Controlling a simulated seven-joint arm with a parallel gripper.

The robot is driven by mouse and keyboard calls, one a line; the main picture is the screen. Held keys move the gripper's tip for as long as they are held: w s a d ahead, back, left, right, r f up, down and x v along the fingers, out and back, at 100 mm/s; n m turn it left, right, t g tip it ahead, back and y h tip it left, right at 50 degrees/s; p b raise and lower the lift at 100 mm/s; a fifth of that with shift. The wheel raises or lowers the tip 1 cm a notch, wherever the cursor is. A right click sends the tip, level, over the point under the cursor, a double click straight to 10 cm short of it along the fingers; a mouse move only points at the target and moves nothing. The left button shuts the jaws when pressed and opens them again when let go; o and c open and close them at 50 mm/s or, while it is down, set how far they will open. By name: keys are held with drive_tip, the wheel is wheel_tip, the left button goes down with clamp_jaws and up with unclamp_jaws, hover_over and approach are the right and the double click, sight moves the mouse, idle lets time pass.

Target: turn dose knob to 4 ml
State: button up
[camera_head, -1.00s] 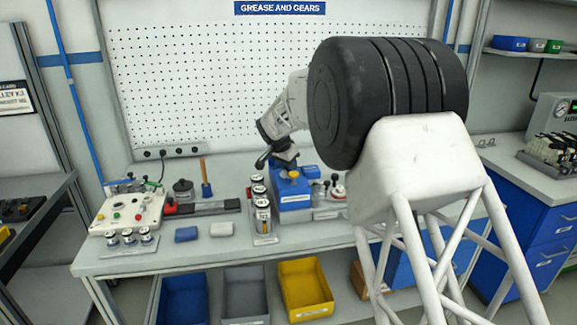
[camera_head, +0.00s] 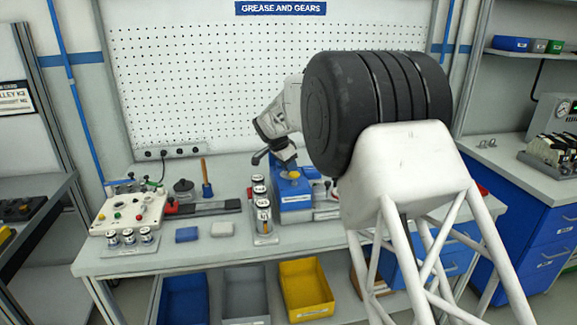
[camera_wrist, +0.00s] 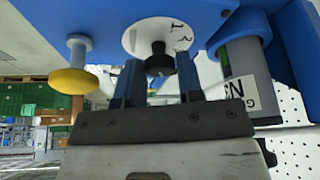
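The dose unit is a blue box (camera_head: 294,202) on the bench, with a yellow button (camera_head: 294,175) on top. In the wrist view its white dial disc (camera_wrist: 146,27) shows the marks 1 and 2; other marks are hidden or out of frame. The black dose knob (camera_wrist: 160,60) stands out from the disc's middle. My gripper (camera_wrist: 159,68) has its two blue fingers apart, one on each side of the knob, very near its sides. I cannot see clear contact. In the head view my wrist hides the knob.
The yellow button (camera_wrist: 73,81) stands left of my fingers in the wrist view, and a grey labelled cylinder (camera_wrist: 249,75) is close on the right. Several labelled cans (camera_head: 263,213) stand just left of the unit. A control box (camera_head: 128,209) sits farther left.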

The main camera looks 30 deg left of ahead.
drive_tip(key=o, duration=0.4)
drive_tip(key=shift+c, duration=0.2)
drive_tip(key=shift+r, duration=0.15)
drive_tip(key=v, duration=0.7)
drive_tip(key=shift+s+r, duration=0.2)
drive_tip(key=shift+r, duration=0.05)
